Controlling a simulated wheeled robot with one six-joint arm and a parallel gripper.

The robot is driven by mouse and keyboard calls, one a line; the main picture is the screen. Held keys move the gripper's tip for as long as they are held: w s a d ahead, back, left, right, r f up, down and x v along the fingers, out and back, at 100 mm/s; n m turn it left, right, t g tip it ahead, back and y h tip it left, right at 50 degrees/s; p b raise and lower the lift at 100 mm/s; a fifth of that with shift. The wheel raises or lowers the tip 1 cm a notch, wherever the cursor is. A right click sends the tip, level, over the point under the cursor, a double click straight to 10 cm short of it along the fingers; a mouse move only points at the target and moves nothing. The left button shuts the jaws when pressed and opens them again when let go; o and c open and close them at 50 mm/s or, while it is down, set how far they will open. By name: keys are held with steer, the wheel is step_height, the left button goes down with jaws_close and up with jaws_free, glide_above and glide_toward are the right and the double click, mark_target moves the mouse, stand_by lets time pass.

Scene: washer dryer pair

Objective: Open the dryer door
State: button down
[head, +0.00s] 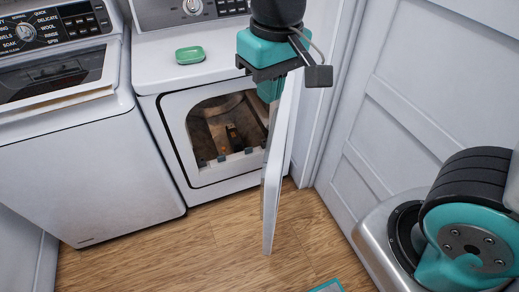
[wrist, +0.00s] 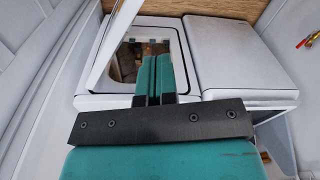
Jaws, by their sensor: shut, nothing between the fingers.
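The white dryer (head: 152,97) stands right of the washer in the head view. Its door (head: 280,165) is swung open on the right side and stands out from the front, seen nearly edge-on. The dark drum opening (head: 220,125) is exposed. My gripper (head: 269,92) points down near the top of the door, on its opening side; I cannot tell whether it touches. In the wrist view my teal fingers (wrist: 153,78) are together and empty. The door (wrist: 116,38) rises to their left there, and the opening (wrist: 138,58) lies beyond them.
The washer (head: 90,150) stands at the left in the head view. A green soap dish (head: 190,55) sits on the dryer top. A white panelled wall (head: 420,90) is close on the right. The wooden floor (head: 190,245) in front is mostly clear.

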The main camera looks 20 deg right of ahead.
steer(key=w+a+f+m+h+b, duration=0.3)
steer(key=w+f+m+h+b, duration=0.15)
steer(key=w+f, duration=0.4)
steer(key=w+a+f+m+h+b, duration=0.2)
steer(key=w+f+m+h+b, duration=0.3)
steer(key=f, duration=0.7)
steer(key=s+d+f+m+y, duration=0.1)
steer(key=d+f, duration=0.6)
steer(key=d, duration=0.2)
steer(key=shift+s+f, duration=0.25)
steer(key=shift+y, duration=0.25)
